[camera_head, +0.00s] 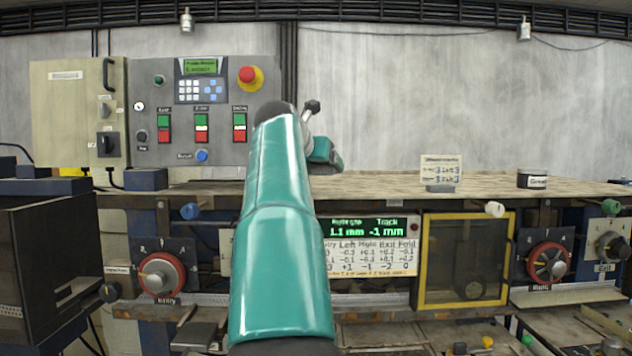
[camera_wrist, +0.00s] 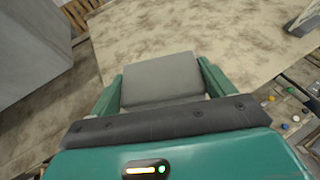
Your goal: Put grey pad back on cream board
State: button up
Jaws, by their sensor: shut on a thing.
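The grey pad (camera_wrist: 160,78) is a flat, squarish piece between the two teal fingers of my gripper (camera_wrist: 161,82) in the wrist view. The fingers are shut on its left and right sides. A pale cream, mottled flat surface (camera_wrist: 200,28) lies beyond and below the pad; I cannot tell whether it is the cream board or the bench top. Whether the pad touches it is unclear. In the head view my gripper (camera_head: 325,157) is partly hidden behind my arm, over the bench, and the pad cannot be made out.
The bench top (camera_head: 390,184) carries a small sign card (camera_head: 441,169) and a dark round container (camera_head: 531,180) on the right. A control panel (camera_head: 205,110) stands at the back left. Knobs and a yellow-framed window (camera_head: 465,260) line the front. The bench middle is largely clear.

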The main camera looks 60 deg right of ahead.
aim_at(316, 192)
jog(key=f, duration=0.2)
jog(key=shift+w+d+f, duration=0.25)
jog(key=shift+w+f, duration=0.05)
jog(key=shift+s+a+f, duration=0.1)
jog(key=shift+a+f, duration=0.05)
jog(key=shift+f, duration=0.6)
jog(key=o, duration=1)
jog(key=shift+c, duration=0.2)
jog(key=shift+r, duration=0.2)
jog(key=v, duration=1.1)
jog(key=shift+a, duration=0.35)
jog(key=shift+r, duration=0.15)
